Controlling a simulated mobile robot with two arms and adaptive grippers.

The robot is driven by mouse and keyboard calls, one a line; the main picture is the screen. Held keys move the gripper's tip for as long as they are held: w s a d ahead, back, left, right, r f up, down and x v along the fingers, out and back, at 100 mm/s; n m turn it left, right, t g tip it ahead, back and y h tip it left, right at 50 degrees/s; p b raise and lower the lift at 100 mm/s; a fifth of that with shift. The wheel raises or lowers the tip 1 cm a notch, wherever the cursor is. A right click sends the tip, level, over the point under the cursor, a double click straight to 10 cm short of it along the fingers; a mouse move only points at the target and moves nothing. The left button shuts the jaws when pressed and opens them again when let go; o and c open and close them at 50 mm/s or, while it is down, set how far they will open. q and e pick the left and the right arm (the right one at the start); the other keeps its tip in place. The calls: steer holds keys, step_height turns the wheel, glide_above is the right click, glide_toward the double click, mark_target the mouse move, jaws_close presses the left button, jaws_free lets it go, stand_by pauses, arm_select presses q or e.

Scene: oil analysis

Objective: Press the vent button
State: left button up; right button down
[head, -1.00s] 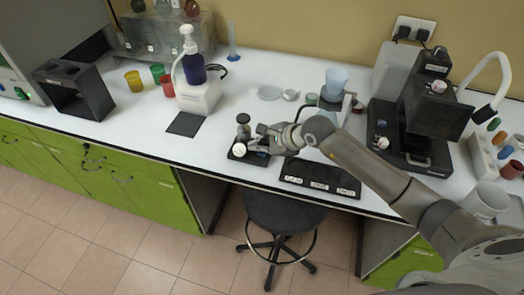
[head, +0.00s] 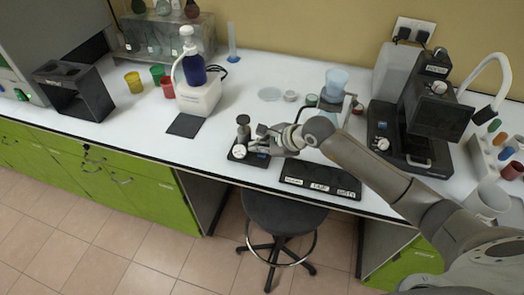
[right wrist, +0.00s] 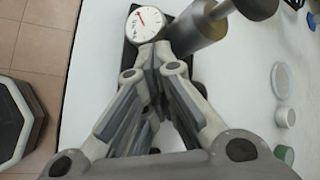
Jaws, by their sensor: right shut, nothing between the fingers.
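A small black device (head: 235,157) with a white round dial and an upright grey metal cylinder (head: 243,128) stands near the front edge of the bench. The dial, with a red needle, shows at the top of the right wrist view (right wrist: 146,24). My right gripper (head: 262,143) is at the right side of this device, fingers shut and empty. In the right wrist view its fingertips (right wrist: 151,58) are together just below the dial. I cannot make out a vent button; the fingers cover part of the device. My left gripper is not in view.
A black labelled tray (head: 318,181) lies right of the device, under my forearm. A black machine (head: 420,110) stands at right. A white pump-bottle base (head: 198,97) and a dark flat pad (head: 184,124) are at left. A stool (head: 277,210) stands below the bench edge.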

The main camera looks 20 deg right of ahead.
mark_target(260, 154)
steer(key=shift+r, duration=0.55)
steer(key=shift+r+p, duration=1.5)
steer(key=shift+r, duration=1.05)
